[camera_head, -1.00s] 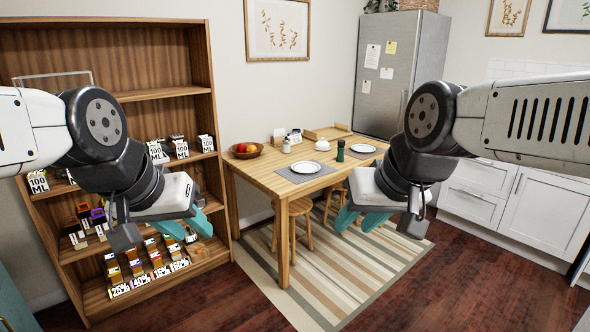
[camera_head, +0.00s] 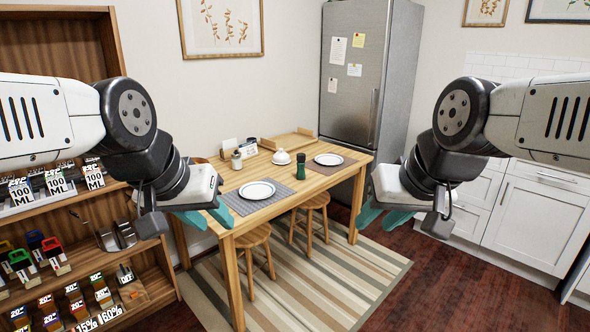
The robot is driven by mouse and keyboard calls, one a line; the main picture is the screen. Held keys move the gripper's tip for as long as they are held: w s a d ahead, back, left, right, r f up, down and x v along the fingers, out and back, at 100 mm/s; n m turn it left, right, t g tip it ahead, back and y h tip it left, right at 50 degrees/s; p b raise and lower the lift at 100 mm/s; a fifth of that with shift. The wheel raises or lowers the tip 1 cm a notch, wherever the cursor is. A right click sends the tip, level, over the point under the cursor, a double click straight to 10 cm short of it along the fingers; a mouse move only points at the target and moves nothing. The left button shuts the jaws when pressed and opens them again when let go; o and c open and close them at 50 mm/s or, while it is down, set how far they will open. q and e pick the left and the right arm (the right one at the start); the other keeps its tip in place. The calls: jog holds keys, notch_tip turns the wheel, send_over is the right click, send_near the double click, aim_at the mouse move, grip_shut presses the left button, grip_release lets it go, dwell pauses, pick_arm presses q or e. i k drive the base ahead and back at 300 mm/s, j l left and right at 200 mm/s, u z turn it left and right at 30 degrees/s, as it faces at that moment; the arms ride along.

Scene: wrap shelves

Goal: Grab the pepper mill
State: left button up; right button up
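A small dark green upright cylinder (camera_head: 301,166), which looks like the pepper mill, stands on the wooden table (camera_head: 262,212) between the two place settings. My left gripper (camera_head: 211,215) is in front of the table's left side, well short of the cylinder. Its teal fingers look spread and empty. My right gripper (camera_head: 381,215) is to the right of the table's near right corner, also apart from the cylinder, with its teal fingers spread and nothing between them.
White plates (camera_head: 257,190) and (camera_head: 328,159) lie on grey placemats. A glass shaker (camera_head: 237,160), a white lidded bowl (camera_head: 282,157) and a wooden tray (camera_head: 288,141) stand on the table. Stools (camera_head: 254,236) are at its front. A shelf (camera_head: 120,210) is at left. The striped rug (camera_head: 330,270) is clear in front.

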aim_at(301, 173)
jog(key=i+z, duration=0.25)
jog(key=i, duration=2.5)
